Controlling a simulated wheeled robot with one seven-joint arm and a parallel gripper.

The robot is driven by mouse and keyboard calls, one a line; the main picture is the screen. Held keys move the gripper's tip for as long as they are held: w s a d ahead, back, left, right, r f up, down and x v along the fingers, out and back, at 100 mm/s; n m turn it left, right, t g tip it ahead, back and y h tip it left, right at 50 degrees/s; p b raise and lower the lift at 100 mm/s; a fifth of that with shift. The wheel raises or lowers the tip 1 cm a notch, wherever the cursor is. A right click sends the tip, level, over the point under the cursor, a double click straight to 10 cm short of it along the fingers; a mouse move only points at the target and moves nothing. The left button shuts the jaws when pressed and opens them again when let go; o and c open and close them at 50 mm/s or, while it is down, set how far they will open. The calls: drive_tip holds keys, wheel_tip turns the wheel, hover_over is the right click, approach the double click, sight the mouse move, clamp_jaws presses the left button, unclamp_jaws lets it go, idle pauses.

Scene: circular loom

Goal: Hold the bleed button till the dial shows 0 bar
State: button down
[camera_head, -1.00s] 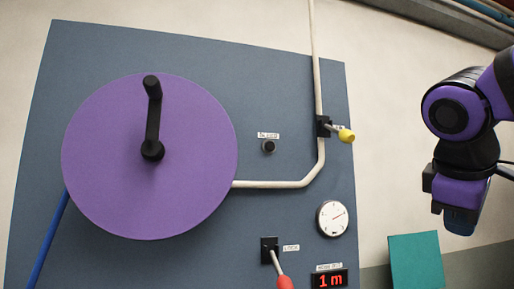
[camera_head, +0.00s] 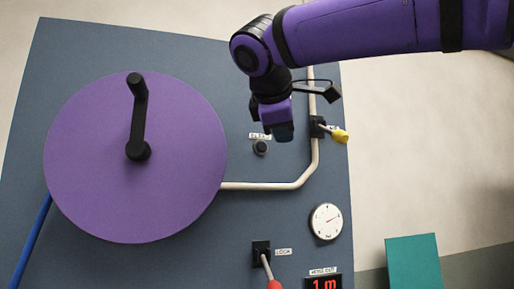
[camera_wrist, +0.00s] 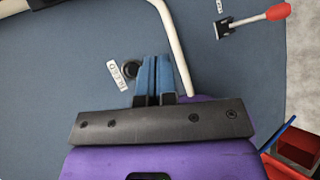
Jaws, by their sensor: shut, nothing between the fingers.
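The bleed button (camera_head: 261,148) is a small round black knob on the blue-grey panel, below its white label (camera_head: 260,136). It also shows in the wrist view (camera_wrist: 130,70), just left of my fingertips, beside the label reading BLEED. My gripper (camera_head: 283,133) is shut and empty, in front of the panel just right of and slightly above the button in the head view. I cannot tell how far its tips stand off the panel. The dial (camera_head: 326,221) is a round white gauge with a red needle pointing to the right; its numbers are too small to read.
A large purple disc with a black crank (camera_head: 138,115) fills the panel's left. A white pipe (camera_head: 290,184) runs right of the button, with a yellow-handled valve (camera_head: 339,135). Below are a red-tipped lock lever (camera_head: 264,259) and a red "1 m" display (camera_head: 324,283).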

sight(262, 147)
idle(0.3)
drive_tip(key=shift+w+a, duration=0.4)
drive_tip(key=shift+w, duration=1)
drive_tip(key=shift+w+a, duration=0.4)
drive_tip(key=shift+w, duration=1.05)
drive_tip(key=shift+w+a, duration=0.4)
drive_tip(key=shift+w, duration=1)
drive_tip(key=shift+w, duration=0.1)
drive_tip(key=shift+w+a, duration=0.15)
drive_tip(key=shift+w, duration=0.15)
drive_tip(key=shift+w+a, duration=0.1)
drive_tip(key=shift+w, duration=0.35)
idle(0.8)
idle(1.0)
drive_tip(key=shift+s+d, duration=0.2)
drive_tip(key=shift+s, duration=0.65)
drive_tip(key=shift+s, duration=0.1)
